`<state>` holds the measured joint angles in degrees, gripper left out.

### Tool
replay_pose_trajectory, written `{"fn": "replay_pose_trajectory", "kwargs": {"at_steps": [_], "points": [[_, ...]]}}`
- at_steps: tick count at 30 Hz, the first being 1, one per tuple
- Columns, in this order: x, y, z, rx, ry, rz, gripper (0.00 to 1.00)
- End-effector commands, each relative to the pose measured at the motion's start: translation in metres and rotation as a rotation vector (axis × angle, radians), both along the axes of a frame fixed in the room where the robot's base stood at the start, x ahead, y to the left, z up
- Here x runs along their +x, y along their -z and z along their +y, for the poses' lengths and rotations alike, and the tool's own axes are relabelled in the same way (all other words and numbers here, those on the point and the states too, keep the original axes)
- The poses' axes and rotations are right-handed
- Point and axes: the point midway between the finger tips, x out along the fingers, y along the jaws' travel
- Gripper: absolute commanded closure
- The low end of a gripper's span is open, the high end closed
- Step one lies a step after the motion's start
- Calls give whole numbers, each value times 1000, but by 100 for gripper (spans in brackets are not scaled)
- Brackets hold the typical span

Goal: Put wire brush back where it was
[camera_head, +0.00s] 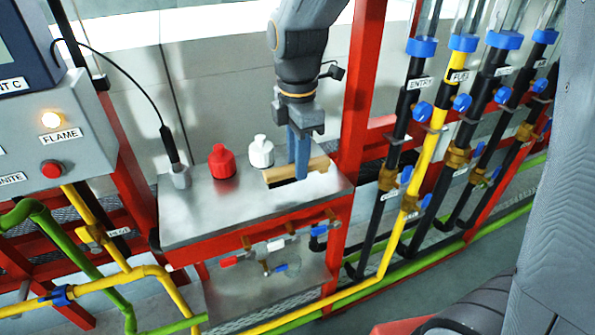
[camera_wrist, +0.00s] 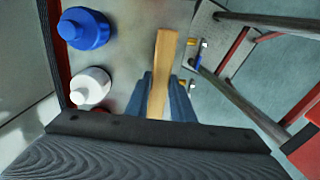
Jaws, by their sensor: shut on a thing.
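The wire brush (camera_head: 277,174) shows as a light wooden bar at the right part of the steel bench top. My gripper (camera_head: 299,167) reaches down from above, its blue fingers shut around the bar. In the wrist view the wooden bar (camera_wrist: 165,62) runs up between the two fingers of my gripper (camera_wrist: 162,100). The bristles are not clearly seen. I cannot tell whether the brush touches the bench top or hangs just above it.
On the steel bench (camera_head: 200,212), a red bottle (camera_head: 221,161) and a white bottle (camera_head: 261,151) stand left of the brush. The wrist view shows a blue bottle (camera_wrist: 84,28) and a white one. A red post (camera_head: 361,95) and pipes rise at right. A probe (camera_head: 170,145) stands at left.

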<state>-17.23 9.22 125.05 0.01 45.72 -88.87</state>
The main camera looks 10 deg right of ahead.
Motion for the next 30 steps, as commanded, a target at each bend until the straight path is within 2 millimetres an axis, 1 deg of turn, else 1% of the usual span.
{"fn": "replay_pose_trajectory", "kwargs": {"at_steps": [3, 7, 20, 21, 23, 24, 30], "points": [[-2, 16, -1, -2, 1, 6, 100], [-1, 31, -1, -1, 1, 3, 100], [0, 38, -1, 0, 1, 0, 100], [0, 37, -1, 0, 1, 0, 74], [0, 37, -1, 0, 1, 0, 64], [0, 37, 0, 0, 1, 0, 60], [0, 37, 0, 0, 1, 0, 60]]}}
